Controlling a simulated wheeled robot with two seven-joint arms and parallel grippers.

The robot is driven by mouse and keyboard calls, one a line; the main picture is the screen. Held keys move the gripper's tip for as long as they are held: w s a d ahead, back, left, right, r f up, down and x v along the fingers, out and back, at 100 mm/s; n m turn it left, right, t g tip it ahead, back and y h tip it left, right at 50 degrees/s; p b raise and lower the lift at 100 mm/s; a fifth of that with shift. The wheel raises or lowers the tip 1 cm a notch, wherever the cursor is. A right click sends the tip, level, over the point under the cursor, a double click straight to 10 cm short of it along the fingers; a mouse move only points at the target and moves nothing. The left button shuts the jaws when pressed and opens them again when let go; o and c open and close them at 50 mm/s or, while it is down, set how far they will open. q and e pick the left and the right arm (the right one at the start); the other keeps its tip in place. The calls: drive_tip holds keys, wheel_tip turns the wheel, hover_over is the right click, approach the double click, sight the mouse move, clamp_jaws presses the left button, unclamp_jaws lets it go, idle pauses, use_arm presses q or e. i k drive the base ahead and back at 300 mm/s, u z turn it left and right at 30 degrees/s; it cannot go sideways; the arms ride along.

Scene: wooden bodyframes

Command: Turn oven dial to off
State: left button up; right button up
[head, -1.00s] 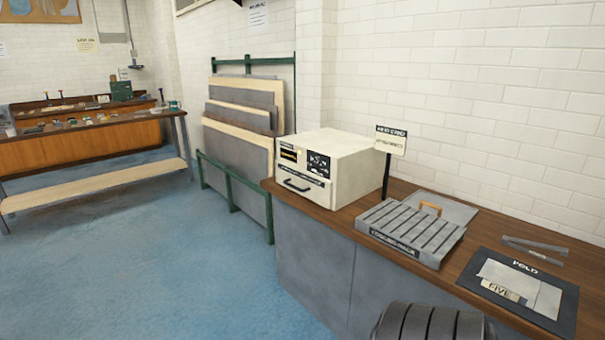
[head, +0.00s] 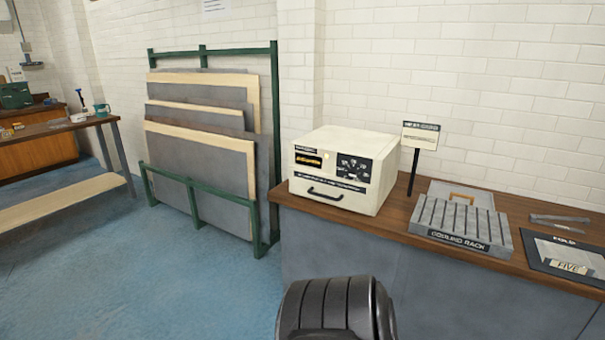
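The oven (head: 345,168) is a cream box on the left end of the wooden counter. Its front has a black dial panel (head: 354,167) with white markings, too small to read the setting. Left of the panel are a dark display with yellow lettering (head: 308,159) and a small pale yellow light (head: 326,155). A black handle (head: 325,193) is on the lower front, and the door looks shut. A black ribbed part, likely one of my arm links, shows at the bottom centre, below and in front of the oven. Neither gripper's fingers are in view.
On the wooden counter (head: 400,214), right of the oven, stand a sign on a black post (head: 420,137), a grey cooling rack (head: 463,222) and a dark FOLD mat (head: 540,250). A green rack of panels (head: 275,150) stands left. Blue floor (head: 190,285) is clear in front.

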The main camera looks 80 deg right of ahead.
sight(350, 173)
drive_tip(key=z, duration=0.35)
drive_tip(key=i, duration=1.6)
drive_tip(key=z, duration=1.75)
drive_tip(key=i, duration=0.95)
drive_tip(key=z, duration=0.85)
